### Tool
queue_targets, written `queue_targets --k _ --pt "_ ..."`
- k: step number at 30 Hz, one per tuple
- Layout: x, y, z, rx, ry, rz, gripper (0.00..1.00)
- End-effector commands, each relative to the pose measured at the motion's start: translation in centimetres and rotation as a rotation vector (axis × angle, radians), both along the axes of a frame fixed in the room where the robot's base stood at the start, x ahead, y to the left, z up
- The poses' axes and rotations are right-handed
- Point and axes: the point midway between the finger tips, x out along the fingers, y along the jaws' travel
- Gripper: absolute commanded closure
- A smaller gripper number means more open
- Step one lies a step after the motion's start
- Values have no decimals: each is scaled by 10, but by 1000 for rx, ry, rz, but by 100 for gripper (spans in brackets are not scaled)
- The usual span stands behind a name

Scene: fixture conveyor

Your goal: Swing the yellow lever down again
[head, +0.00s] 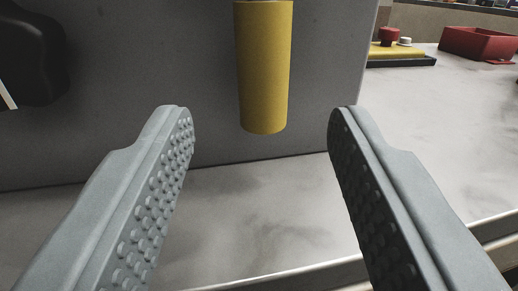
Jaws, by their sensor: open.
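The yellow lever (264,70) shows as a yellow cylinder in front of a grey panel (150,70). It hangs straight down from the top edge of the head view, and its upper end is out of frame. My gripper (261,115) is open, with one grey studded finger on each side of the picture. The lever's lower end lies between the fingertips in the picture, with a clear gap on both sides. Neither finger touches it. How far the lever is from the fingertips in depth is hard to tell.
A black rounded part (32,55) is on the panel at the left. A pale marbled surface (455,120) spreads below and to the right, with a metal rail (300,275) along its front. At the back right are a yellow box with a red button (390,36) and a red tray (478,43).

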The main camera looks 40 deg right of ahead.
Motion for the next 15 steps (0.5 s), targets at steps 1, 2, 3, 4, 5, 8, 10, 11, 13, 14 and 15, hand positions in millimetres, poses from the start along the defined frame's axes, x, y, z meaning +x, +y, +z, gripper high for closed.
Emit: queue_targets --k 1,2,3,4,5,8,10,11,13,14,15 --pt "-7 9 0 1 -1 3 54" --pt "-11 13 -1 1 0 3 54" --pt "-17 19 -1 0 0 3 54" --pt "-21 23 -1 0 0 3 54" --pt "-25 28 -2 0 0 3 54" --pt "-39 42 -3 1 0 3 54" --pt "-48 51 -4 0 0 3 54" --pt "-52 55 -5 1 -1 3 54" --pt "-60 63 -5 1 0 4 54" --pt "-63 66 -5 0 -1 4 54" --pt "-67 69 -6 1 -1 3 54"
